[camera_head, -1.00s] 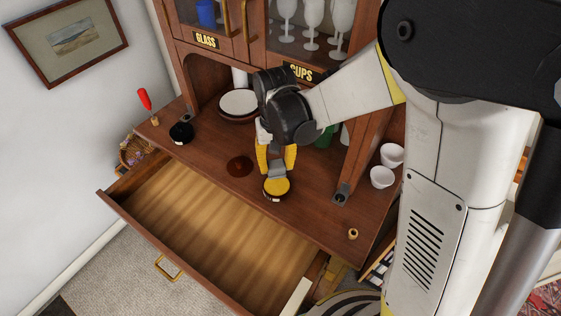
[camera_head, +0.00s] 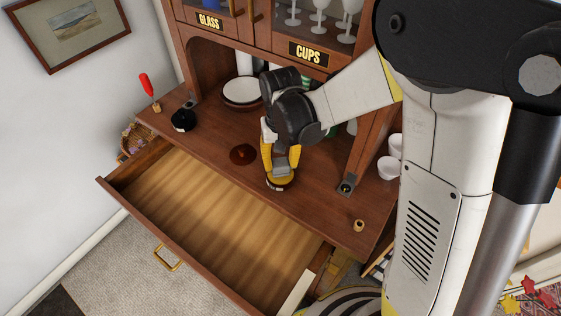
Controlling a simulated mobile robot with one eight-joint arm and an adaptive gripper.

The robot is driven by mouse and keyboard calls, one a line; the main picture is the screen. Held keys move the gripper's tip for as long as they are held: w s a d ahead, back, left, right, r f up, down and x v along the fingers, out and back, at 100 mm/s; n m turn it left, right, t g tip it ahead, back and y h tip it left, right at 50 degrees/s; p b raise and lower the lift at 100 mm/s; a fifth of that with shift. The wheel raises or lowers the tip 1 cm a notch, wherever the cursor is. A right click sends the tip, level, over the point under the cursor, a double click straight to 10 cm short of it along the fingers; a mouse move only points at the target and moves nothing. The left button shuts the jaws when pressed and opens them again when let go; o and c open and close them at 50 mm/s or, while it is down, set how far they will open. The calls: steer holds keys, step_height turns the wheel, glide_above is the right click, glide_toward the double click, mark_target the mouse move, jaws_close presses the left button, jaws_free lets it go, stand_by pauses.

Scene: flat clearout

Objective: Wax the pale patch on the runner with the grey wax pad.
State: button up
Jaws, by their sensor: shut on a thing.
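My gripper (camera_head: 281,160) has yellow fingers and is shut on the grey wax pad (camera_head: 281,170). The pad is low over a round, shallow tin (camera_head: 281,186) on the cabinet's worktop. The pad and fingers hide most of the tin's top, and I cannot tell whether the pad touches what is inside. The drawer (camera_head: 210,222) below is pulled out. A wooden strip (camera_head: 333,271) shows at its right side and may be the runner. A pale strip (camera_head: 298,292) lies near its front right corner; I cannot tell whether this is the pale patch.
Plates (camera_head: 242,91) stand behind, white cups (camera_head: 388,168) at right. The open drawer is empty.

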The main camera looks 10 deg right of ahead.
mark_target(280, 163)
steer(key=shift+f+b, duration=0.55)
steer(key=shift+b, duration=0.05)
stand_by(1.6)
steer(key=shift+r+p, duration=0.3)
steer(key=shift+c, duration=0.4)
steer(key=shift+r+p, duration=2.2)
steer(key=shift+r, duration=1.05)
steer(key=shift+s+a+f, duration=0.1)
